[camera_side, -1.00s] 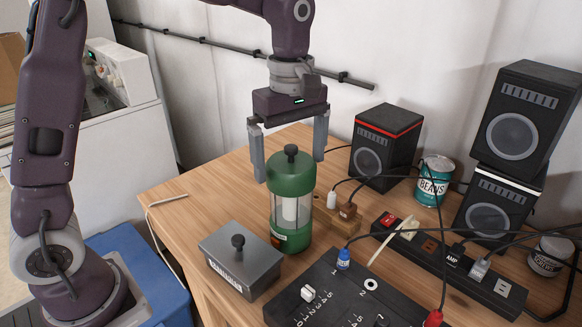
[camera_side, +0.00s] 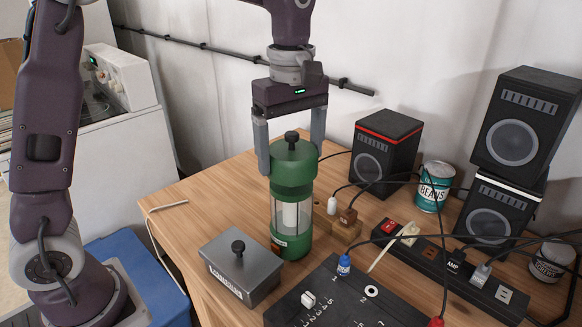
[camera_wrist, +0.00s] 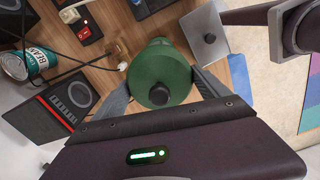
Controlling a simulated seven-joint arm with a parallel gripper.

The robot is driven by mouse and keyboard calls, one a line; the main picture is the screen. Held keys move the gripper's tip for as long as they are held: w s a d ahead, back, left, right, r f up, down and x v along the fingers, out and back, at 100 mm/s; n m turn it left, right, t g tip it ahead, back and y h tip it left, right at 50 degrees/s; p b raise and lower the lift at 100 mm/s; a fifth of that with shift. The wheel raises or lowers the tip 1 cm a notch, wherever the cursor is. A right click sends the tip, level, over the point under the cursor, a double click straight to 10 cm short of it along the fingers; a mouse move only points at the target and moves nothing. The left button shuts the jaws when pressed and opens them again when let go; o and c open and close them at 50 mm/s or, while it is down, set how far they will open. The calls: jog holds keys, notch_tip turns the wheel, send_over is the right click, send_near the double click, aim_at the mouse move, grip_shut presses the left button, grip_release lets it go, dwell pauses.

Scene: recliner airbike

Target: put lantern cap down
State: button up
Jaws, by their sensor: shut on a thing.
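The green lantern cap (camera_side: 293,158) with its black knob is between the fingers of my gripper (camera_side: 291,163), which is shut on it. The cap is upright, directly over the green lantern (camera_side: 291,243), with its lower edge close to the lantern's green collar. I cannot tell whether they touch. The lantern stands upright on the wooden table, with a clear middle and a white candle-like core. In the wrist view the cap (camera_wrist: 160,72) lies between the fingers of my gripper (camera_wrist: 162,84) and hides most of the lantern.
A grey lidded box (camera_side: 241,268) stands close to the lantern's left, and a black switch panel (camera_side: 345,300) in front. A wooden block with plugs (camera_side: 340,228), a speaker (camera_side: 385,155), a power strip (camera_side: 430,245) and a beans can (camera_side: 433,187) are to the right. Cables cross there.

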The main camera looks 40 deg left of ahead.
aim_at(294, 131)
notch_tip(294, 131, up, 6)
jog(key=shift+w+f, duration=0.15)
jog(key=shift+f, duration=0.1)
jog(key=shift+w+m, duration=0.3)
jog(key=shift+m, duration=0.3)
jog(key=w+a+f+m, duration=0.2)
jog(key=w+f+m, duration=0.65)
jog(key=m, duration=0.55)
jog(key=s+a+r+m, duration=0.1)
jog(key=s+a+r, duration=0.1)
jog(key=a+r, duration=0.3)
jog(key=s+a+m, duration=0.2)
jog(key=s+a, duration=0.6)
jog(key=s, duration=0.6)
jog(key=f, duration=2.1)
jog(key=shift+w+f, duration=0.1)
jog(key=shift+w, duration=0.15)
